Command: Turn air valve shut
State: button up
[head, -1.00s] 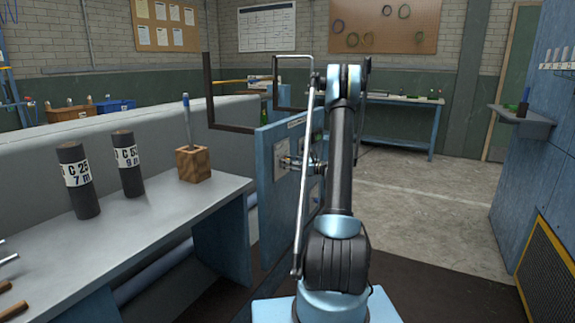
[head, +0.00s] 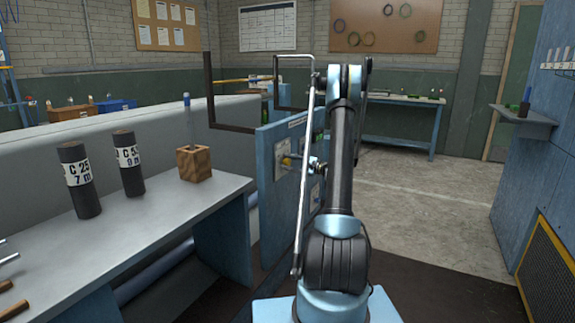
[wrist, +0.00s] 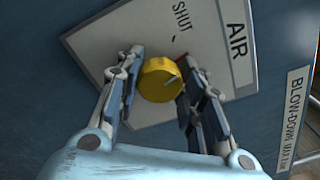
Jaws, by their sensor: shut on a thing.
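The air valve is a round yellow knob (wrist: 157,82) on a pale plate (wrist: 190,52) marked "AIR" and "SHUT" in the wrist view. A dark tick sits by "SHUT". My gripper (wrist: 164,60) is shut on the knob, one finger on each side.
A "BLOW-DOWN" label (wrist: 294,110) sits right of the plate. The grey bench (head: 140,215) at left holds two dark cylinders (head: 80,180) (head: 128,165) and a wooden block (head: 194,164) with a pen-like tool. Floor at right is open.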

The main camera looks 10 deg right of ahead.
jog(key=n, duration=0.4)
jog(key=shift+w+d, duration=0.1)
jog(key=shift+n, duration=1.6)
jog(key=o, duration=1.1)
jog(key=v, duration=1.2)
